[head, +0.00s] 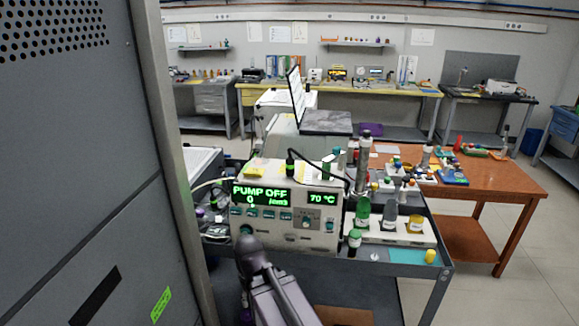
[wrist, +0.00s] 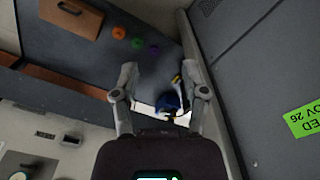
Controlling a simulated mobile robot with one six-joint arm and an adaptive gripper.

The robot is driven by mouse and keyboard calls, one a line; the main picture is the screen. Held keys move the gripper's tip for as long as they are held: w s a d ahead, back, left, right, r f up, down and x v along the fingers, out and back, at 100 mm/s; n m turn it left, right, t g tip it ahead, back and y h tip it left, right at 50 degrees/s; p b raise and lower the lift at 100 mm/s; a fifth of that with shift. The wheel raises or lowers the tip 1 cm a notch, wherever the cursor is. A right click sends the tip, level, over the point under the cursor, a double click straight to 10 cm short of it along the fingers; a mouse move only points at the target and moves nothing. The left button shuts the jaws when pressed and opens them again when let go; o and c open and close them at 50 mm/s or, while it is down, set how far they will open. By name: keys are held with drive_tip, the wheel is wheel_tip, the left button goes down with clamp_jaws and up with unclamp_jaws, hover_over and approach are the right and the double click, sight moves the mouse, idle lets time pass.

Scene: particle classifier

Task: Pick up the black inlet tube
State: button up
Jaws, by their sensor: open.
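A thin black tube (head: 322,168) arcs over the top of the pump unit (head: 285,215) in the head view. It runs from a black fitting with a green band (head: 290,163) toward the right side of the unit. I take it for the inlet tube, but cannot be sure. My gripper (wrist: 159,80) is open in the wrist view, with nothing held between its fingers. A blue object (wrist: 168,103) shows beyond and between the fingers. My arm is in front of the pump unit in the head view. The tube is not recognisable in the wrist view.
A tall grey cabinet (head: 90,170) stands close on the left. Bottles, including a green one (head: 362,212), stand right of the pump on the cart (head: 440,268). Orange (wrist: 118,33), green (wrist: 137,43) and purple (wrist: 154,49) round items lie on a dark surface.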

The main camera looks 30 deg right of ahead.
drive_tip(key=shift+o, duration=0.2)
drive_tip(key=shift+d, duration=0.1)
drive_tip(key=o, duration=0.4)
drive_tip(key=shift+w, duration=0.1)
drive_tip(key=shift+r, duration=0.15)
wheel_tip(320, 180, up, 37)
drive_tip(key=n+p, duration=0.8)
drive_tip(key=p, duration=2.9)
hover_over(291, 158)
drive_tip(key=shift+f, duration=0.25)
wheel_tip(291, 158, down, 8)
drive_tip(key=b, duration=0.8)
drive_tip(key=shift+f, duration=0.15)
drive_tip(key=shift+f+b, duration=0.1)
drive_tip(key=shift+b, duration=0.25)
